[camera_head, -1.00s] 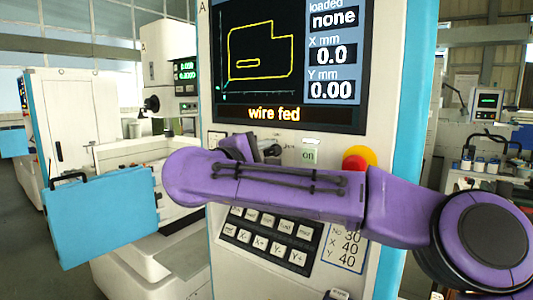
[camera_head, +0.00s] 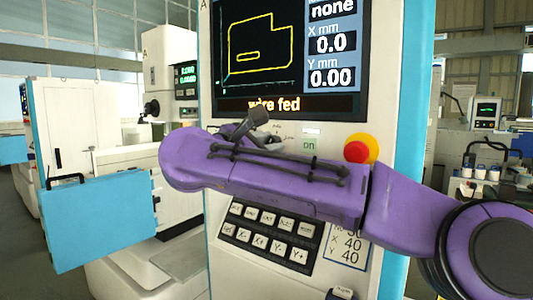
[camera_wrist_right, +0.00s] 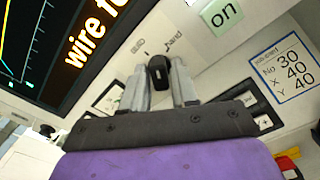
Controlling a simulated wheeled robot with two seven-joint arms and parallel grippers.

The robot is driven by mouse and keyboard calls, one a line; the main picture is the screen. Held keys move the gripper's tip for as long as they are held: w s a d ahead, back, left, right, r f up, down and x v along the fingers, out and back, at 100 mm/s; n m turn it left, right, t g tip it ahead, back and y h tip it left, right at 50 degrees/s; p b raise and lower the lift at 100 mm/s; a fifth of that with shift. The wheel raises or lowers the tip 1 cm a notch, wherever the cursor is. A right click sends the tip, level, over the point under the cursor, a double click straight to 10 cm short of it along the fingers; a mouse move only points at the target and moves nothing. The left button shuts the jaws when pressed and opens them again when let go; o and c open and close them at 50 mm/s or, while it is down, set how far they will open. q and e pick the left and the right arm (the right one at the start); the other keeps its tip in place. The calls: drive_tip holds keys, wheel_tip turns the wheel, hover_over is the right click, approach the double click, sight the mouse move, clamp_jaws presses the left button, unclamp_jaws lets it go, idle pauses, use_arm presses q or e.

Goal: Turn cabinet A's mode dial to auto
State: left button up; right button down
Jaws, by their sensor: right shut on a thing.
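Cabinet A's control panel (camera_head: 395,100) faces me, with a lit screen (camera_head: 300,55) reading "wire fed". The mode dial is a small black knob (camera_wrist_right: 159,72) in the right wrist view. My right gripper (camera_wrist_right: 160,85) has its two grey fingers on either side of the knob and is shut on it. In the head view the right gripper (camera_head: 266,139) is at the panel just below the screen, and my purple wrist hides most of the dial. My left gripper is not in view.
A red emergency button (camera_head: 357,151) on a yellow base sits right of the gripper, close above my purple arm. A green "on" label (camera_head: 309,145) lies between them. A keypad (camera_head: 270,235) is below my arm. A blue case-like panel (camera_head: 100,220) stands at left.

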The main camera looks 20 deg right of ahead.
drive_tip(key=shift+n+b, duration=0.45)
drive_tip(key=shift+n, duration=3.05)
drive_tip(key=c, duration=1.1)
unclamp_jaws()
drive_tip(key=shift+o, duration=0.2)
drive_tip(key=shift+s, duration=0.1)
drive_tip(key=b+v, duration=0.2)
drive_tip(key=v, duration=0.8)
drive_tip(key=shift+s+a+b, duration=0.25)
drive_tip(key=shift+b, duration=0.15)
